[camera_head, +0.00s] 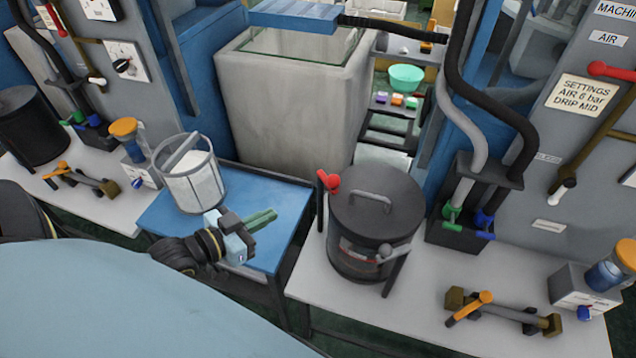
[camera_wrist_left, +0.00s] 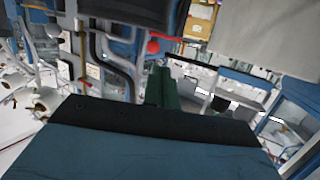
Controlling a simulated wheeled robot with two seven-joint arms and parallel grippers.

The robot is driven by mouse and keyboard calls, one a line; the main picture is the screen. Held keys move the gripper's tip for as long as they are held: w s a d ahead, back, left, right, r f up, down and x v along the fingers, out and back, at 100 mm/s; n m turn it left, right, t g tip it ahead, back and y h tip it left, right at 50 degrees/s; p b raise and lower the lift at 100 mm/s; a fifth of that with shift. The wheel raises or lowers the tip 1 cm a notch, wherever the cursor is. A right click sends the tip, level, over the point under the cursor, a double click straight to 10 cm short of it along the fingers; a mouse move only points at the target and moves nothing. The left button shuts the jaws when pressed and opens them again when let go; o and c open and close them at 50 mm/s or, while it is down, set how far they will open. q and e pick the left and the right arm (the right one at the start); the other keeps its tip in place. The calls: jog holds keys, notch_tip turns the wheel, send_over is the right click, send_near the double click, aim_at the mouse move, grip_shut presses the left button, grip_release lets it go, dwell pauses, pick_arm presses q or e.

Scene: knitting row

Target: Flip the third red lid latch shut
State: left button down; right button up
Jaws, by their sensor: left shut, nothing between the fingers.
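A dark drum (camera_head: 372,215) with a round black lid and grey handle stands on the right-hand white bench. A red latch (camera_head: 328,181) stands upright at the lid's left side, its red end up beside the rim. A grey-knobbed lever (camera_head: 387,251) sits at the drum's front right. My left gripper (camera_head: 265,218), with green fingers, is shut and empty over the blue table, left of the drum and apart from the latch. In the left wrist view its green fingers (camera_wrist_left: 160,87) are together, with a red knob (camera_wrist_left: 153,47) beyond them. My right gripper is not in view.
A white mesh basket (camera_head: 190,175) stands on the blue table (camera_head: 285,205), left of my gripper. A black holder (camera_head: 470,210) with hoses is right of the drum. A brass-ended bar with an orange lever (camera_head: 470,308) lies on the white bench (camera_head: 420,325). A grey bin (camera_head: 285,110) stands behind.

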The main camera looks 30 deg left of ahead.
pick_arm(q)
jog(key=r, duration=0.2)
send_near(329, 183)
jog(key=x, duration=0.7)
jog(key=shift+a+f, duration=0.15)
jog(key=shift+f, duration=0.05)
